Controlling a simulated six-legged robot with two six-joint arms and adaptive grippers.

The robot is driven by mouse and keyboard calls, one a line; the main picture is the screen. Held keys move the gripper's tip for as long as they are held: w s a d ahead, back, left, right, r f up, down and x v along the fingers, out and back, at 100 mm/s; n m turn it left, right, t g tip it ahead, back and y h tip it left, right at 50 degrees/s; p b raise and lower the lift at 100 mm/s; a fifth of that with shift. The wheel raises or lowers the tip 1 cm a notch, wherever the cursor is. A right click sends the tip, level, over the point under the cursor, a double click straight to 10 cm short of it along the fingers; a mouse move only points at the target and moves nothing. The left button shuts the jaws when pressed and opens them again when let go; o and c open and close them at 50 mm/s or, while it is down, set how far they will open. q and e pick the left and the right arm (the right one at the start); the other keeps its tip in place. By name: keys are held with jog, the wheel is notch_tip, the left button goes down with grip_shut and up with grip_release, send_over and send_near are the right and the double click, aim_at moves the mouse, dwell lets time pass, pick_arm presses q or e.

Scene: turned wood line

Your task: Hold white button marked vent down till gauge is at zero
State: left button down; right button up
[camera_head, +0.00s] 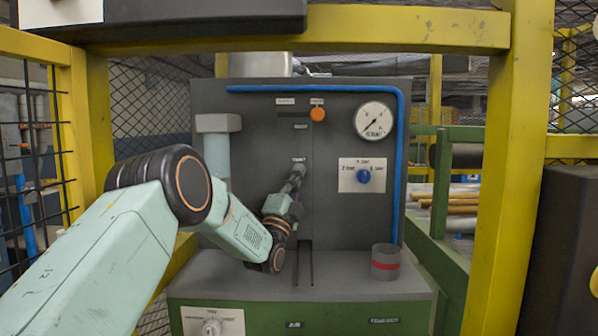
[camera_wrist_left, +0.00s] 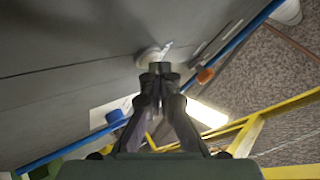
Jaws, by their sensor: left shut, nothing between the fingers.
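My left gripper (camera_head: 297,172) is shut and empty, its fingertips up at the dark machine panel (camera_head: 255,215). In the left wrist view the closed fingertips (camera_wrist_left: 160,68) overlap a white round button (camera_wrist_left: 149,57) on the panel. They seem to touch it or be very close; I cannot tell whether it is pressed in. In the head view the gripper hides this button, and a small label (camera_head: 298,159) above is too small to read surely. The round white gauge (camera_head: 374,120) is at the panel's upper right, its dark needle pointing lower left. My right gripper is not in view.
A blue selector knob (camera_head: 364,176) on a white plate and an orange button (camera_head: 318,114) are on the panel. A blue pipe (camera_head: 400,150) runs along its right edge. A clear cup with a red band (camera_head: 386,262) stands on the ledge. Yellow posts (camera_head: 510,170) frame the opening.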

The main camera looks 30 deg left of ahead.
pick_arm(q)
jog(key=shift+s+d+p, duration=0.3)
jog(key=shift+s+d, duration=0.1)
jog(key=shift+s, duration=0.25)
jog(key=shift+s+d, duration=0.1)
jog(key=s+d+p, duration=0.1)
jog(key=s, duration=0.1)
jog(key=s+d+p, duration=0.1)
jog(key=s, duration=0.1)
jog(key=shift+d, duration=0.2)
dwell(0.6)
